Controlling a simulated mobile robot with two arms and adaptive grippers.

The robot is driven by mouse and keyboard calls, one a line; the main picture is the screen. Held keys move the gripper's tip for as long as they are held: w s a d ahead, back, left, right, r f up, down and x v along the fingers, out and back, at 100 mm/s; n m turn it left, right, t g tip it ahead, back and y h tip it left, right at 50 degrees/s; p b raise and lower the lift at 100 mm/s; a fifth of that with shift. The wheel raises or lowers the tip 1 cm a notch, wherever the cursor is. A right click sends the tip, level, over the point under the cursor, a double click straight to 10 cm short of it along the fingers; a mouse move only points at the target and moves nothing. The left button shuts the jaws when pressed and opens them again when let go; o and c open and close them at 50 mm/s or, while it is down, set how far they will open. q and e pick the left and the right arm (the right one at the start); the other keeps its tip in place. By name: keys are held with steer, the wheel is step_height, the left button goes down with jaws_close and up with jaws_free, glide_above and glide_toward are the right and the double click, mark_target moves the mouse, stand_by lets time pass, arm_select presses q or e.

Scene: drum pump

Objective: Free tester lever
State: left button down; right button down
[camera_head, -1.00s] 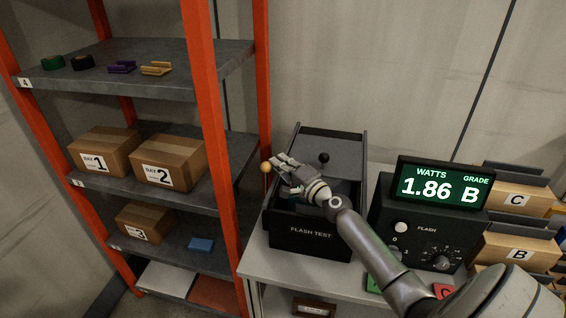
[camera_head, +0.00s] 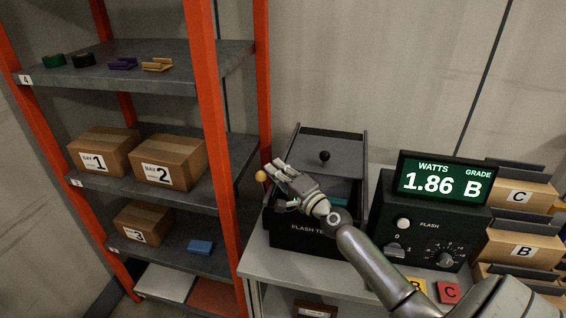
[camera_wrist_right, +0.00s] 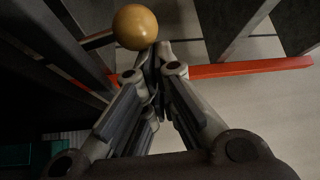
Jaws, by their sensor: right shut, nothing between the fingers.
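The flash tester is a black box (camera_head: 297,238) on the grey bench. A lever with a round tan knob (camera_head: 261,176) stands at its left side. The knob also shows near the top of the right wrist view (camera_wrist_right: 135,27). My right gripper (camera_head: 279,167) is shut and empty, its fingertips just right of the knob in the head view. In the wrist view, the fingertips (camera_wrist_right: 155,55) are close below the knob; contact cannot be told. A dark lid with a black ball handle (camera_head: 324,156) covers the tester's back. My left gripper is not in view.
An orange-framed shelf (camera_head: 212,110) with boxes stands close left of the tester. A control unit (camera_head: 423,224) with a display reading 1.86 B stands to the right, with coloured buttons (camera_head: 448,292) in front. Lettered bins (camera_head: 520,250) line the far right.

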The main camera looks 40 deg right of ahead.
steer(key=shift+s+a+f, duration=0.25)
steer(key=shift+s+a, duration=0.5)
steer(key=shift+a, duration=0.15)
steer(key=shift+s+a, duration=0.1)
steer(key=s+f, duration=0.1)
steer(key=s, duration=1.1)
steer(key=shift+d+f, duration=0.2)
steer(key=shift+d, duration=0.2)
stand_by(0.6)
